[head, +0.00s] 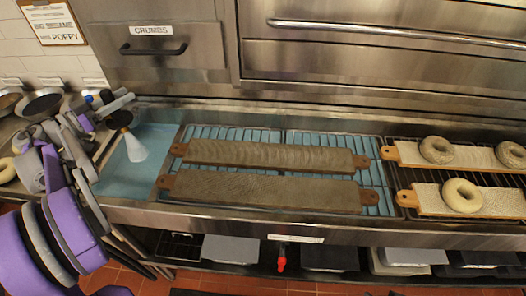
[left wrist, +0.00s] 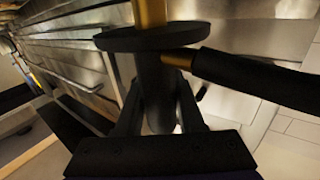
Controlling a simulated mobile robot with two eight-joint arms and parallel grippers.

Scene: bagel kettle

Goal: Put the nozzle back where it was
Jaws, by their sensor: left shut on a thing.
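The nozzle (left wrist: 160,72) is a dark body with a round black collar, a brass stem above and a black side handle with a brass neck. In the left wrist view it sits between the fingers of my left gripper (left wrist: 158,100), which is shut on it. In the head view my left gripper (head: 112,108) is at the left end of the counter, with the dark nozzle (head: 119,119) at its tip. A pale cone (head: 133,148) extends below the nozzle over the blue surface; I cannot tell whether it is spray. My right gripper is not in view.
Two long boards (head: 270,155) lie on racks over the blue basin (head: 155,140). Boards with bagels (head: 462,195) lie at the right. Black pans (head: 42,104) stand at the far left. A steel oven front with a "CRUMBS" drawer (head: 152,46) rises behind.

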